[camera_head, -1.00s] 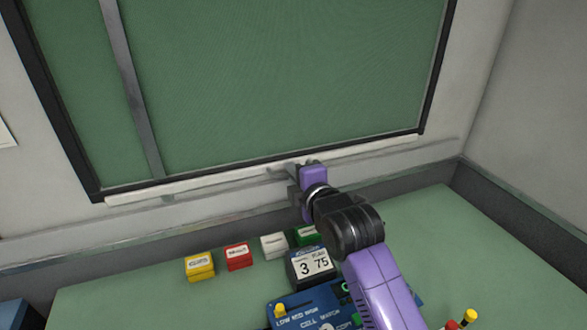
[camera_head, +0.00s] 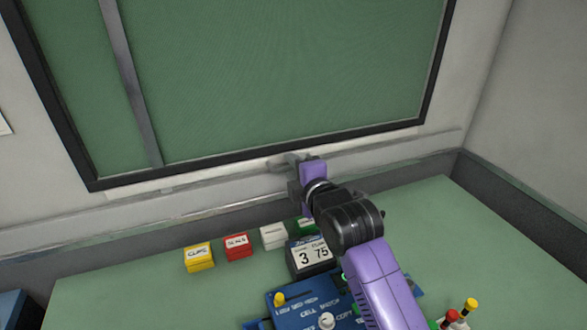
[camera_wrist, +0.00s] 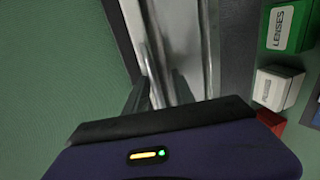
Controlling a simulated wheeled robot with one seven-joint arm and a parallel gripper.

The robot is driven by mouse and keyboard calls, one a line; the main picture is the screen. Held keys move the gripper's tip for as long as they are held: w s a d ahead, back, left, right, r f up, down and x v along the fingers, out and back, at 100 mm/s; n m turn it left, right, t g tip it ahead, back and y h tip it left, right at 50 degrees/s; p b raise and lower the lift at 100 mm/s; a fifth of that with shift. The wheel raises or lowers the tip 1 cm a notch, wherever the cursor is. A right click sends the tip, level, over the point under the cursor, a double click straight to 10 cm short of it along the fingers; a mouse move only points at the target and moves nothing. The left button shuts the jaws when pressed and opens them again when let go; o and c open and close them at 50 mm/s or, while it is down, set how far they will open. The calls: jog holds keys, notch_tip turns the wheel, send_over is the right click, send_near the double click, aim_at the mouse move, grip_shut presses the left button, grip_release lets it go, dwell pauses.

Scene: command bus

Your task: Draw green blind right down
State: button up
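The green blind (camera_head: 280,80) fills the dark-framed window in the head view; green also fills the left of the wrist view (camera_wrist: 60,70). Its green surface reaches the window's dark bottom edge (camera_head: 230,158). A pale strip (camera_head: 135,190) shows just below that edge at the left. My gripper (camera_head: 290,170) is at the wall just under the window's bottom edge, right of centre. In the wrist view its dark finger parts (camera_wrist: 138,95) are beside a pale, shiny upright-looking bar (camera_wrist: 152,45). I cannot tell whether they hold it.
Yellow (camera_head: 199,258), red (camera_head: 238,247), white (camera_head: 273,236) and green (camera_head: 305,227) boxes stand on the green desk (camera_head: 110,300) below. A number display (camera_head: 312,260) and blue control panel (camera_head: 300,305) sit near my arm.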

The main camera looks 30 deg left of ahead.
jog(key=v, duration=0.7)
jog(key=shift+s+d, duration=0.25)
jog(key=shift+d, duration=0.05)
dwell(0.3)
